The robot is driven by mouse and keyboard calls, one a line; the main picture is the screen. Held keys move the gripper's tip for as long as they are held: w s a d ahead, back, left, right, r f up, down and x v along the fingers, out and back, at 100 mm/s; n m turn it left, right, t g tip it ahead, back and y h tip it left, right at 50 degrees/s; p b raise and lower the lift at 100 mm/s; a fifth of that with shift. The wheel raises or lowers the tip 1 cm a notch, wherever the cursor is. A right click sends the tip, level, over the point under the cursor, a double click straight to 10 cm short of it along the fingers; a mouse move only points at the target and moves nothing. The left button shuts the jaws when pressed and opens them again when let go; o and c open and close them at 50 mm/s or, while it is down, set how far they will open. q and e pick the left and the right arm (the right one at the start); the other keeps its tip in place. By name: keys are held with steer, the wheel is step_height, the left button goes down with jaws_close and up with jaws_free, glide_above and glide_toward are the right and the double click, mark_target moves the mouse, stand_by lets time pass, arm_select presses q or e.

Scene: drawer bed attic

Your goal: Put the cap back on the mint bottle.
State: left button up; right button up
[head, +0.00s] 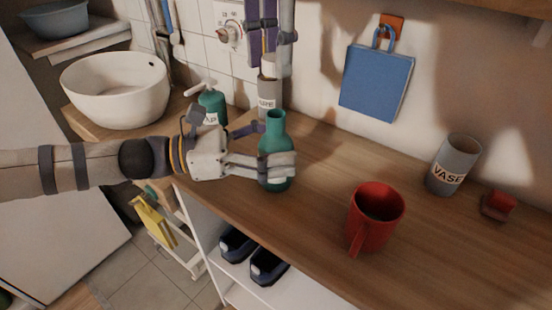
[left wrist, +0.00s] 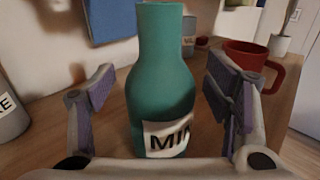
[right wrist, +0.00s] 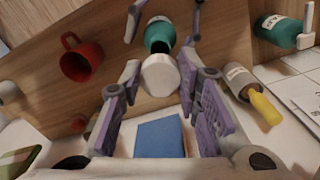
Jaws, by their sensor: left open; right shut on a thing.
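The teal mint bottle (head: 275,125) stands upright and uncapped on the wooden counter. In the left wrist view the bottle (left wrist: 160,70) stands between the spread fingers of my left gripper (left wrist: 168,95), with gaps on both sides. In the head view my left gripper (head: 276,165) is around the bottle's body. My right gripper (right wrist: 160,78) is shut on the white cap (right wrist: 160,72). The cap also shows in the head view (head: 269,66), above and apart from the bottle's mouth. In the right wrist view the bottle (right wrist: 160,33) is beyond the cap, partly hidden by it.
A grey labelled container (head: 268,98) stands close behind the bottle, and a teal soap dispenser (head: 212,106) is to its left. A red mug (head: 373,218), grey vase (head: 453,165) and small red object (head: 498,206) are on the right. A white basin (head: 112,90) is at left.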

mark_target(273, 115)
arm_select(q)
jaws_close()
arm_select(e)
steer(key=shift+f, duration=2.55)
steer(key=shift+f, duration=0.85)
steer(key=shift+f, duration=0.6)
